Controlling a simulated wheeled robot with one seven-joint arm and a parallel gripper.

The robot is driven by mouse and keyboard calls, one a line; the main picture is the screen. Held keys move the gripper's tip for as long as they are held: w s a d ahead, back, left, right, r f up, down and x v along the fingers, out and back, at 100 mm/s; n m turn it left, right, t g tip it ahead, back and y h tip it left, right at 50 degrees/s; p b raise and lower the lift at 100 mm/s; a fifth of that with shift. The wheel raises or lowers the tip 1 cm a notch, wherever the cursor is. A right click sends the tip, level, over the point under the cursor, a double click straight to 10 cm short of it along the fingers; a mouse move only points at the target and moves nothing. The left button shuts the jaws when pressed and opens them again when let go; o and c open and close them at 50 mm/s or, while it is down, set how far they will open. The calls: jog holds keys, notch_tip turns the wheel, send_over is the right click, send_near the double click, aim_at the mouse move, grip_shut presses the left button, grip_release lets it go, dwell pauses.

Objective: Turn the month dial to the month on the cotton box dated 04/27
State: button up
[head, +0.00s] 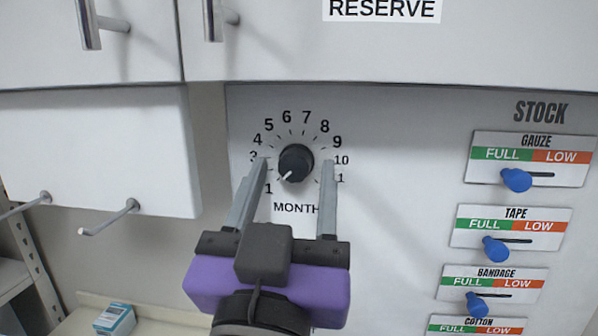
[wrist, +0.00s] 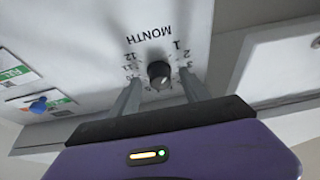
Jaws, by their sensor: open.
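The month dial (head: 297,161) is a round black knob on the white panel, inside a ring of numbers with MONTH printed below. Its white mark points to the lower left, roughly toward 1. The dial also shows in the wrist view (wrist: 159,72). My gripper (head: 295,164) is open, with one grey finger on each side of the dial; I cannot tell whether they touch it. The left finger hides the 2, and the right finger covers part of the numbers at lower right. A small blue and white box (head: 115,319) stands at the lower left; its print is unreadable.
Stock sliders with blue knobs for gauze (head: 516,180), tape (head: 495,249), bandage (head: 477,304) and cotton line the panel's right side. Cabinet doors with metal handles (head: 90,25) are above. Hooks (head: 110,219) stick out at left. The panel between dial and sliders is clear.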

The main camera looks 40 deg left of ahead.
grip_shut()
jog(key=shift+f+m+b, duration=0.1)
jog(key=shift+m+b, duration=0.2)
jog(key=shift+b, duration=0.2)
jog(key=m+h+b, duration=0.1)
jog(key=m+b, duration=0.1)
jog(key=shift+s+a+f+t+b, duration=0.1)
jog(key=shift+a+t+b, duration=0.05)
jog(key=shift+t+b, duration=0.25)
jog(key=m+h+b, duration=0.1)
jog(key=m+b, duration=0.1)
jog(key=m, duration=0.1)
jog(key=m+h+b, duration=0.2)
jog(key=m+b, duration=0.1)
jog(key=shift+s+a+m+t+h+b, duration=0.1)
jog(key=shift+a+m+t+h+b, duration=0.05)
jog(key=shift+m+t+h+b, duration=0.2)
jog(key=m+b, duration=0.1)
jog(key=m, duration=0.1)
jog(key=m+h+b, duration=0.2)
jog(key=m, duration=0.1)
jog(key=shift+r+m+b, duration=0.3)
jog(key=shift+m, duration=0.05)
jog(key=shift+a+r+m+g+h+b, duration=0.15)
jog(key=shift+m+g+h+b, duration=0.3)
jog(key=shift+m, duration=0.6)
jog(key=shift+d+r+m+g+h+b, duration=0.1)
jog(key=shift+m+g+h+b, duration=0.25)
jog(key=shift+m, duration=0.7)
